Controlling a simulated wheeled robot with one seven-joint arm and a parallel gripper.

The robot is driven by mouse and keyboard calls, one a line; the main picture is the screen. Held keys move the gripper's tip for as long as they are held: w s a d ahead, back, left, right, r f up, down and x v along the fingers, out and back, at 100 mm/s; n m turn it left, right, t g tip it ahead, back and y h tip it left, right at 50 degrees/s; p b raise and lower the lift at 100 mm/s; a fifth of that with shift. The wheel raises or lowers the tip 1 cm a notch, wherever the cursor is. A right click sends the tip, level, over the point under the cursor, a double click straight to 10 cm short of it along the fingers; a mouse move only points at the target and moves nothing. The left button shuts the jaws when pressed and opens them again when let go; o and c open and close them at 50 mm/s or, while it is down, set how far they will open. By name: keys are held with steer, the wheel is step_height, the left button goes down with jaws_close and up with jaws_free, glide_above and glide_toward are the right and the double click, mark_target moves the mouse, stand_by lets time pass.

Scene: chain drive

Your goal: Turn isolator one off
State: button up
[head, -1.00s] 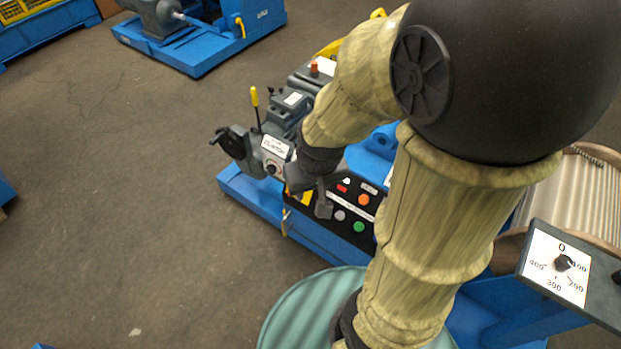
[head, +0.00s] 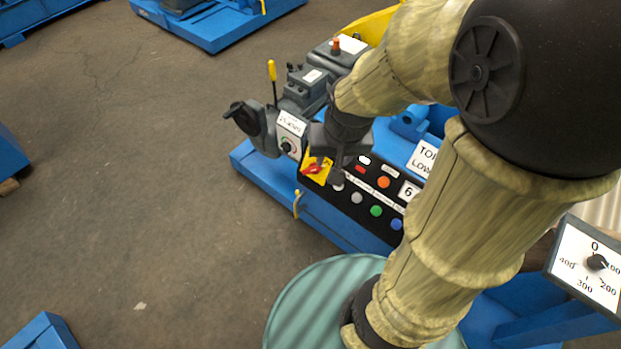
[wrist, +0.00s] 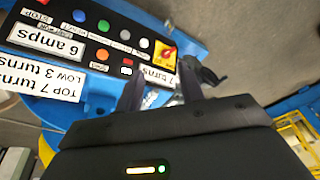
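A red rotary handle on a yellow plate (head: 315,169), which looks like an isolator, sits at the left end of the black control panel (head: 348,200). I cannot read a number on it. The red handle and yellow plate also show in the wrist view (wrist: 164,51), just beyond the fingertips. My gripper (head: 338,177) points down just right of the yellow plate in the head view. In the wrist view my gripper (wrist: 160,85) has its two fingers apart with nothing between them. Whether a finger touches the panel I cannot tell.
Several coloured buttons, including a green one (head: 376,211), line the panel. A grey box with a dial (head: 288,145) and a yellow-handled lever (head: 272,75) stand left of it. A teal drum (head: 300,295) is in front. Open floor lies left.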

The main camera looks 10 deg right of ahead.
mark_target(311, 171)
steer(key=w+d+f+m+t+b, duration=0.1)
steer(key=w+f+m+b, duration=0.3)
steer(key=b, duration=1.5)
steer(key=w+d+f+m+t+y+b, duration=0.1)
steer(key=w+f+m+t+b, duration=0.2)
steer(key=f+m+b, duration=0.6)
step_height(311, 171, down, 4)
steer(key=w+b, duration=0.1)
steer(key=b, duration=0.9)
steer(key=shift+w+d+f, duration=0.15)
steer(key=shift+w, duration=0.05)
steer(key=b+x, duration=0.2)
steer(key=x, duration=0.3)
steer(key=b+x, duration=0.3)
steer(key=x, duration=0.2)
steer(key=b+x, duration=0.3)
steer(key=x, duration=0.3)
steer(key=shift+w+a, duration=0.25)
steer(key=shift+a, duration=0.05)
steer(key=shift+w+a+f, duration=0.1)
steer(key=shift+w+f, duration=0.1)
steer(key=shift+w, duration=0.25)
